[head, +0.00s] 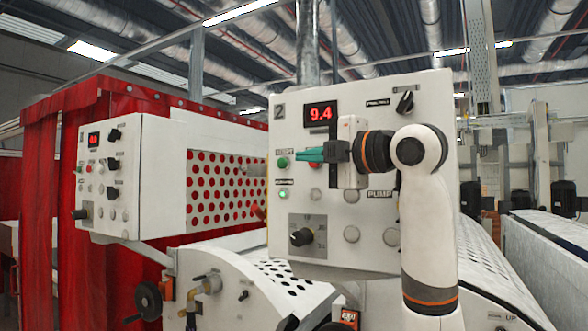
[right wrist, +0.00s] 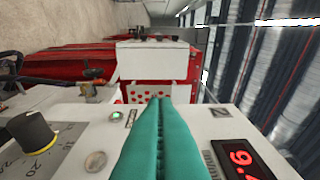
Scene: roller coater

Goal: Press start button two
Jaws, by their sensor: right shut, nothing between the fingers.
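The white control panel marked 2 (head: 355,230) stands in the middle of the head view. Its green start button (head: 283,162) sits under the START label at the panel's left side. My right gripper (head: 299,154) is shut and empty, its teal fingers pointing left across the panel front. In the head picture the fingertips lie just right of the start button; I cannot tell whether they touch the panel. In the right wrist view the shut fingers (right wrist: 160,105) cover part of the panel, and the start button seems hidden behind them. My left gripper is not in view.
A second green button (head: 283,194) is lit below the start button. A red display (head: 320,113) reads 9.4. A black knob (head: 302,237) sits lower on the panel. Another control box (head: 110,180) stands at left before red curtains (head: 60,200).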

